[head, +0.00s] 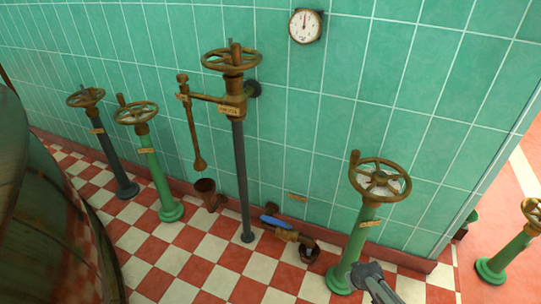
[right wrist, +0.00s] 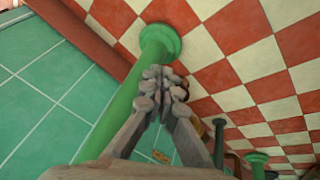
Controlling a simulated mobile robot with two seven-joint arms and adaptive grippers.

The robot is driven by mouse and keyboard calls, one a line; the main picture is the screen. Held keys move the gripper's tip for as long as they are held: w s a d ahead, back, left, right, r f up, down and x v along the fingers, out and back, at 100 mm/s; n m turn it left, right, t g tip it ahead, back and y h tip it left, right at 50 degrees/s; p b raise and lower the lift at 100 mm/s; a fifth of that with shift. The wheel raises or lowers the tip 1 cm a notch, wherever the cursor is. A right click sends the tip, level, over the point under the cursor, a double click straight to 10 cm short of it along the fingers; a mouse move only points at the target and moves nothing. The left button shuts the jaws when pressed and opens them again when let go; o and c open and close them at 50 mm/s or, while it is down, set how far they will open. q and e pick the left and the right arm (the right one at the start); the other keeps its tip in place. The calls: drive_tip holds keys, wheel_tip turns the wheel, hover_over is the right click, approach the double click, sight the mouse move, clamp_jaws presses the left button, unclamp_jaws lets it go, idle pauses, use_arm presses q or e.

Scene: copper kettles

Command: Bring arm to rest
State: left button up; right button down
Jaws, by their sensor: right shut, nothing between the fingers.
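My right gripper (head: 368,275) comes in at the bottom right of the head view, at the foot of a green valve stand (head: 356,240) with a brass handwheel (head: 380,180). In the right wrist view the fingertips of my right gripper (right wrist: 163,88) meet with nothing between them. A green post (right wrist: 148,70) with a round base shows behind the fingers there. I cannot tell whether the fingers touch it. My left gripper is in neither view.
More valve stands line the tiled wall: a dark one (head: 101,140), a green one (head: 157,180), a tall grey one (head: 242,180) and one at far right (head: 508,254). A low pipe with a blue lever (head: 276,221) sits at the wall. A large copper vessel (head: 35,215) fills the left.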

drive_tip(key=s+d+r+h, duration=0.1)
drive_tip(key=d+r+h, duration=0.15)
drive_tip(key=d, duration=0.85)
drive_tip(key=s+d+r+h, duration=0.1)
drive_tip(key=d+r, duration=0.3)
drive_tip(key=d, duration=0.7)
drive_tip(key=s+d+r+h, duration=0.1)
drive_tip(key=d+r, duration=0.2)
drive_tip(key=d, duration=0.9)
drive_tip(key=s+a+r+n+y, duration=0.1)
drive_tip(key=s+a+r, duration=0.2)
drive_tip(key=s+a, duration=0.55)
drive_tip(key=s+a+r+n+y, duration=0.1)
drive_tip(key=s+a+r, duration=0.2)
drive_tip(key=s+a, duration=0.55)
drive_tip(key=s+a+f+m+y, duration=0.1)
drive_tip(key=a+f, duration=0.2)
drive_tip(key=a, duration=0.6)
drive_tip(key=s+a+f+m+g+y, duration=0.1)
drive_tip(key=s+a+f+y, duration=0.1)
drive_tip(key=a, duration=0.7)
drive_tip(key=shift+f+m, duration=0.4)
drive_tip(key=shift+f, duration=0.3)
drive_tip(key=shift+s, duration=0.2)
